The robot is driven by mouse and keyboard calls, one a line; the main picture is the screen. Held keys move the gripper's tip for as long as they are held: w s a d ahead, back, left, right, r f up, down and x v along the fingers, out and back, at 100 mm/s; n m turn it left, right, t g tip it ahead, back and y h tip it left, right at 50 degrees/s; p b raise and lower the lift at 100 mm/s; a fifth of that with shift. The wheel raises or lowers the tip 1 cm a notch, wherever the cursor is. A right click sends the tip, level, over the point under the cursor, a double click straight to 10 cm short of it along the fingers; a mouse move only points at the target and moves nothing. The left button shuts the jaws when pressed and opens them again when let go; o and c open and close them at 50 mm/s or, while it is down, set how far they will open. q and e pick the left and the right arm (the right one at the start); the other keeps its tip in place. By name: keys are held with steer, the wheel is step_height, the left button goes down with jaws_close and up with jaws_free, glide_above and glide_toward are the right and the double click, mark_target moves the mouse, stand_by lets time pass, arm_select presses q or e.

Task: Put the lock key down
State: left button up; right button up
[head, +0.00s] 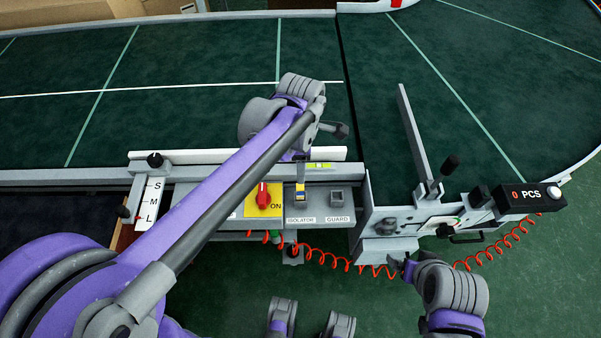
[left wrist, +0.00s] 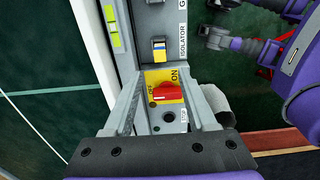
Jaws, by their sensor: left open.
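A small blue, yellow and white piece, perhaps the lock key (head: 300,193), sits on the grey control panel beside the ISOLATOR label; it also shows in the left wrist view (left wrist: 159,50). I cannot tell for sure that it is the key. A red rotary switch (head: 263,196) stands on a yellow plate marked ON. My left gripper (left wrist: 165,78) is open, its fingers on either side of the red switch (left wrist: 168,92) in its wrist view, with nothing seen held. My right gripper (head: 402,268) is below the panel's right end; its jaw gap is unclear.
The grey panel (head: 323,222) runs along the front of the green conveyor (head: 230,75). A GUARD socket (head: 337,197) is right of the ISOLATOR. A coiled red cable (head: 330,258) hangs below.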

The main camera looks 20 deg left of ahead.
arm_select(q)
steer(key=s+a+f+m+t, duration=0.2)
steer(key=s+a+m, duration=0.1)
steer(key=s+m, duration=0.4)
steer(key=s+a+f+m+t, duration=0.2)
steer(key=s+m, duration=0.6)
steer(key=m, duration=0.6)
steer(key=shift+s+a+f+t, duration=0.15)
steer(key=shift+s+a+t, duration=0.25)
steer(key=shift+a, duration=0.45)
steer(key=shift+w, duration=0.1)
step_height(320, 180, up, 6)
steer(key=w+p, duration=0.1)
steer(key=p, duration=0.4)
steer(key=shift+w+r+t, duration=0.2)
steer(key=shift+t, duration=0.1)
steer(key=shift+w, duration=0.1)
